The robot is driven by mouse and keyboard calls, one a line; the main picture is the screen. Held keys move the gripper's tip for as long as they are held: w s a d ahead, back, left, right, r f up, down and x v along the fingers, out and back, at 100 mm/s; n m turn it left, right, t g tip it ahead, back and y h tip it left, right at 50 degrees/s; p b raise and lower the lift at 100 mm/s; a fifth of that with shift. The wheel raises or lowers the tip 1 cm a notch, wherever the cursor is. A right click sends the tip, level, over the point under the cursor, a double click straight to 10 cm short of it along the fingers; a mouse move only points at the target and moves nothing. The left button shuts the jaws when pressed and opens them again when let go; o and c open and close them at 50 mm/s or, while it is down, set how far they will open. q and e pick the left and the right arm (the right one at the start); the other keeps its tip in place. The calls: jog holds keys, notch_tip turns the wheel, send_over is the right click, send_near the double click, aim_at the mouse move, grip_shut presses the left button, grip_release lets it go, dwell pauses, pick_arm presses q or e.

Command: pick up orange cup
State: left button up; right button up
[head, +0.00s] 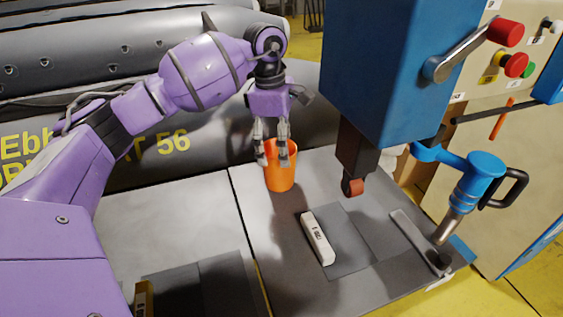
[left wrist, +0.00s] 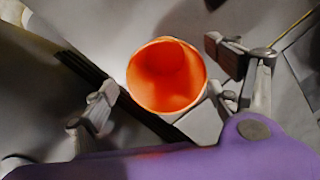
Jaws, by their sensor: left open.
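The orange cup (head: 281,173) stands upright on the grey work table, near its back edge by the dark inflatable boat. My left gripper (head: 272,160) is right above and in front of it, pointing down, with its fingers overlapping the cup's upper part in the head view. In the left wrist view the cup (left wrist: 167,76) shows from above, its open mouth empty. The open fingers of my left gripper (left wrist: 175,105) stand apart on either side of the cup. I cannot tell whether either finger touches it. My right gripper is not in view.
A blue machine (head: 390,70) with a dark roller head hangs right of the cup. A labelled white block (head: 318,238) and a metal bar (head: 420,242) lie on the table (head: 185,215). A blue tool (head: 475,180) stands at the right. The boat (head: 110,150) lies behind.

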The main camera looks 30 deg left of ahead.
aim_at(278, 178)
pick_arm(q)
jog(key=f+p, duration=0.1)
jog(key=f, duration=0.4)
jog(key=shift+s+f, duration=0.1)
jog(key=shift+s, duration=0.1)
jog(key=shift+c, duration=0.5)
jog(key=c, duration=1.1)
